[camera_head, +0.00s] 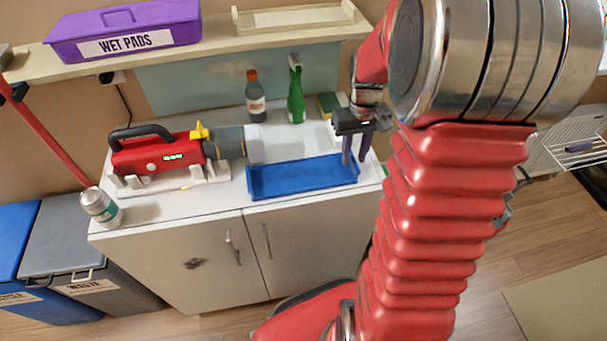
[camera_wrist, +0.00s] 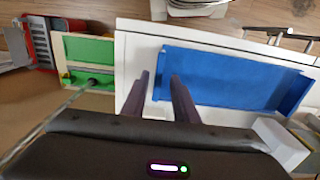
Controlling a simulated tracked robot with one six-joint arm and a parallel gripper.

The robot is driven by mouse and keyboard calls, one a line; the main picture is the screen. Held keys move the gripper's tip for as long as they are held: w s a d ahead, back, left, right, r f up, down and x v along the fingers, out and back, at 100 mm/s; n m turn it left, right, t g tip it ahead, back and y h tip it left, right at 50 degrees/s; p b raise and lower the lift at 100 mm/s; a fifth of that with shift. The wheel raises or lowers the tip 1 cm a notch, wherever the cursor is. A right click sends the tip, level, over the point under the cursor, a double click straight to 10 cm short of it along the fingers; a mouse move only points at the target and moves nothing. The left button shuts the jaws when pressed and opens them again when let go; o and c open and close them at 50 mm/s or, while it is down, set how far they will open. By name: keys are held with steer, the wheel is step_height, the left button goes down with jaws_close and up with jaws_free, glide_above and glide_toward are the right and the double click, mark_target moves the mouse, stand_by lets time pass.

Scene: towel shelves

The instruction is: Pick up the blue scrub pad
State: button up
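I cannot make out a blue scrub pad in either view. A shallow blue tray (camera_head: 300,190) lies on the white counter near its front edge, and it also fills the middle right of the wrist view (camera_wrist: 235,80). No pad can be made out in it. My gripper (camera_head: 355,161) hangs over the right end of the tray, pointing down.
A red machine with a grey nozzle (camera_head: 155,152) stands on the counter's left, with a can (camera_head: 100,206) at the corner. A dark bottle (camera_head: 255,100) and green bottle (camera_head: 296,92) stand behind the tray. A cream tray (camera_head: 290,18) is on the shelf. Bins stand left.

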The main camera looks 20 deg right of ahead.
step_height(320, 180, down, 2)
steer(key=shift+f, duration=0.1)
steer(key=shift+c, duration=0.2)
stand_by(0.3)
jaws_close()
